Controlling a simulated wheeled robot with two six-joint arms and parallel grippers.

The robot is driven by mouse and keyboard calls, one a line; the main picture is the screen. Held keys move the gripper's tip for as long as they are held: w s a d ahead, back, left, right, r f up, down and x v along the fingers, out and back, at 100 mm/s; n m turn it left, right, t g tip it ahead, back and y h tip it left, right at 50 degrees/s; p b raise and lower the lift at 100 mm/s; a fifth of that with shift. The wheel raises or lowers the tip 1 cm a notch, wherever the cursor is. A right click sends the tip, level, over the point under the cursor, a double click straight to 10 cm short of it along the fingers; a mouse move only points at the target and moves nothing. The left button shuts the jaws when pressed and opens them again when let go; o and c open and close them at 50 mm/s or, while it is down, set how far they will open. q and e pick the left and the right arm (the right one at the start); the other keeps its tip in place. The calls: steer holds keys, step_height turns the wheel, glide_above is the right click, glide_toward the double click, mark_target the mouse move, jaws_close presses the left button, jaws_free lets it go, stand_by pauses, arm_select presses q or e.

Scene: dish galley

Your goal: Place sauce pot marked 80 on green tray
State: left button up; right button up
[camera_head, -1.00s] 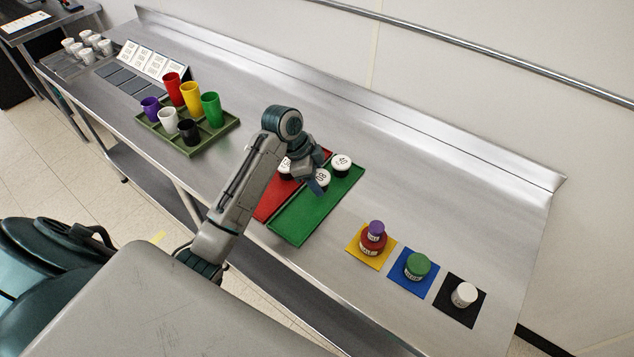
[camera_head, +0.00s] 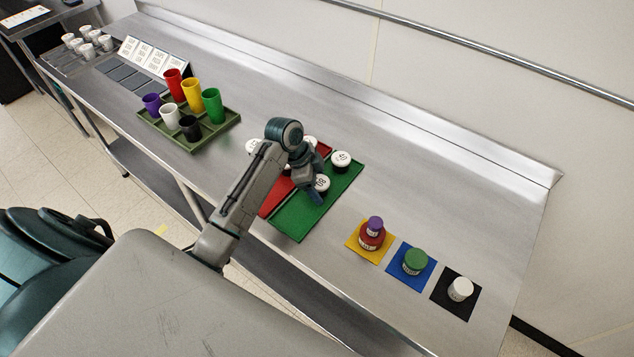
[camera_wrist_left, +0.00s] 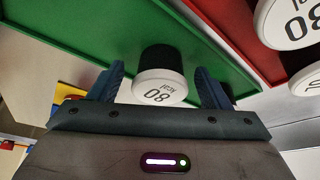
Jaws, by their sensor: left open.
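A black sauce pot with a white lid marked 80 (camera_head: 322,182) stands on the green tray (camera_head: 291,221). It also shows in the left wrist view (camera_wrist_left: 158,88), with the green tray (camera_wrist_left: 75,30) around its base. My left gripper (camera_head: 314,192) is at this pot. In the left wrist view my left gripper (camera_wrist_left: 160,88) is open, one finger on each side of the lid, with visible gaps. My right gripper is not in view.
A red tray (camera_head: 272,205) lies beside the green one, partly hidden by my arm. White-lidded pots show at the right in the wrist view, one marked 80 (camera_wrist_left: 290,22). A cup tray (camera_head: 212,140) stands left.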

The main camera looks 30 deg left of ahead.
arm_select(q)
steer(key=shift+r, duration=0.1)
steer(key=shift+a+r, duration=0.1)
steer(key=shift+r, duration=0.05)
steer(key=b+v, duration=0.4)
steer(key=v, duration=0.7)
steer(key=shift+r, duration=0.35)
steer(key=shift+a, duration=0.15)
